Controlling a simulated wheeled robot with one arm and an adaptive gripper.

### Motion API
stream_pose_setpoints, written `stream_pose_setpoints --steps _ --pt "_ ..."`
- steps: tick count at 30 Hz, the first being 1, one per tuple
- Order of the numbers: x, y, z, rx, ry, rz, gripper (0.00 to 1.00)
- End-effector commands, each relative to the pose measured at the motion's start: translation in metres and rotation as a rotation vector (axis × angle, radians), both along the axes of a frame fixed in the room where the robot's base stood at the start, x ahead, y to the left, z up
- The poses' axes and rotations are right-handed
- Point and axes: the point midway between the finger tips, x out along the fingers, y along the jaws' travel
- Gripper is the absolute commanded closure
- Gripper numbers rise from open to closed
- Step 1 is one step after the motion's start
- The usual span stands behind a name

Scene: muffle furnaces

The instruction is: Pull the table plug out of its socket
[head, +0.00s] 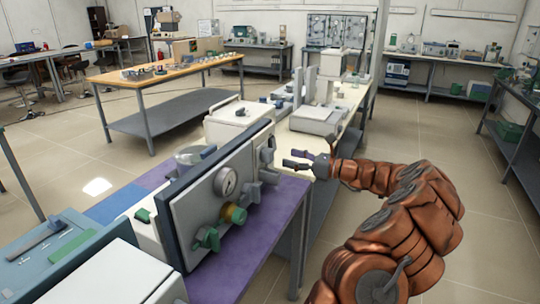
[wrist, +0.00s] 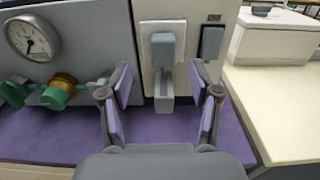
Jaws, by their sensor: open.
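A grey plug (wrist: 162,48) sits in a pale socket plate on the upright panel in the wrist view, with a narrow grey part (wrist: 164,92) below it. My gripper (wrist: 160,75) is open, one finger on each side of that line, with the plug between and beyond the fingertips. No contact shows, and the gap in depth is hard to judge. In the head view my gripper (head: 292,158) is right of the panel's far end, its fingers pointing left toward it. The plug is hard to pick out there among small grey fittings.
The panel carries a gauge (head: 225,182) and a green-and-brass valve (head: 233,214). A dark switch (wrist: 211,42) is right of the plug. The bench top is purple (head: 262,237). A white box (wrist: 270,40) stands on the pale bench to the right. The floor aisle is clear.

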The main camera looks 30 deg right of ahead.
Motion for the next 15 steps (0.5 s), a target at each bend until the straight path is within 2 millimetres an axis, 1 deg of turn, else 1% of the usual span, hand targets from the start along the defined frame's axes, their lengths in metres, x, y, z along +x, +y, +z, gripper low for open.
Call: stream_pose_setpoints --steps 1,3,5,15 --pt "0.001 -0.003 -0.002 0.007 0.002 -0.008 0.38" --pt "0.004 -0.003 -0.003 0.011 0.003 -0.011 0.38" --pt "0.010 0.001 -0.002 0.012 0.003 -0.009 0.38" --pt "0.051 0.028 -0.003 0.010 0.005 -0.007 0.38"
